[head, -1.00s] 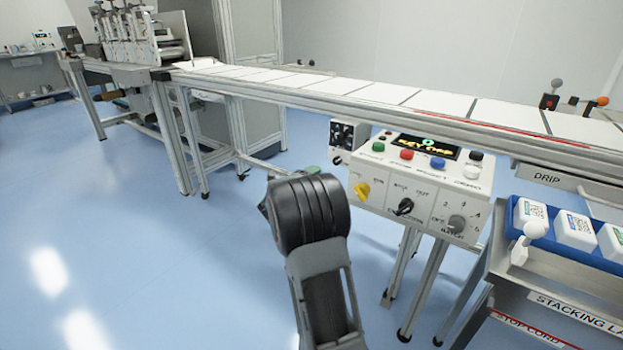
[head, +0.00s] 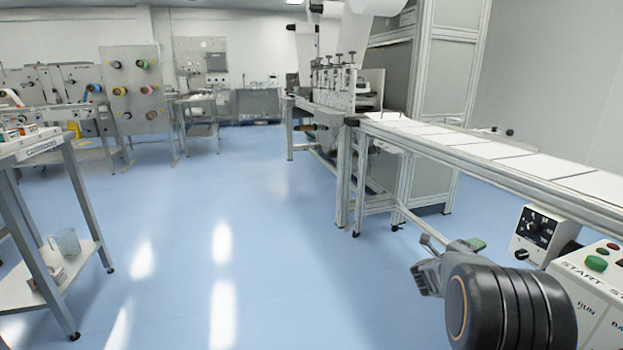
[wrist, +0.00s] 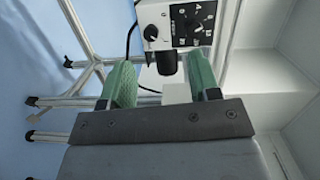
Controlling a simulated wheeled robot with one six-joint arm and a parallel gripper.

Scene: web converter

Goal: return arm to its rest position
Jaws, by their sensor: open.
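My gripper (wrist: 160,85) shows in the wrist view with its two green fingers apart and nothing between them. Beyond the fingers is a small white control box with dark knobs (wrist: 180,25). In the head view my arm is at the lower right, its dark rounded joint in front of the control panel.
The conveyor (head: 480,150) with white sheets runs along the right. The control panel (head: 595,290) and knob box (head: 541,233) stand close beside my arm. A cart (head: 85,210) with a jug (head: 67,242) is at the left. The blue floor (head: 250,220) between is clear.

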